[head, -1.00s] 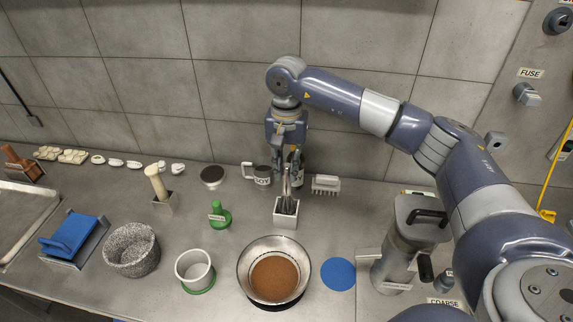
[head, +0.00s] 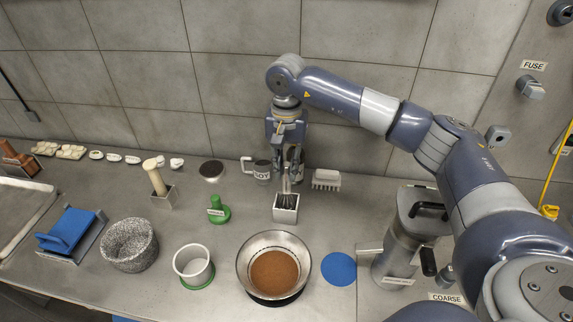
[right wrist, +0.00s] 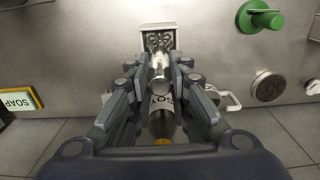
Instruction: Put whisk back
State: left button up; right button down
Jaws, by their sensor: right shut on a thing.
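The whisk (head: 286,187) is in my right gripper (head: 287,172), which is shut on its handle. Its wire end is down inside a square metal holder (head: 286,215) on the counter. In the right wrist view the whisk (right wrist: 160,62) runs between the fingers (right wrist: 160,90) into the opening of the holder (right wrist: 158,28). The gripper is just above the holder, and the whisk stands close to upright. The upper handle is partly hidden by the fingers. My left gripper is not in view.
The soy mug (head: 261,172) stands just left of and behind the holder, and a white brush (head: 326,179) is to the right. A metal bowl with brown contents (head: 274,274) is in front. The wall is close behind.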

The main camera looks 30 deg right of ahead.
jog(key=shift+f, duration=0.15)
jog(key=c, duration=1.4)
grip_release()
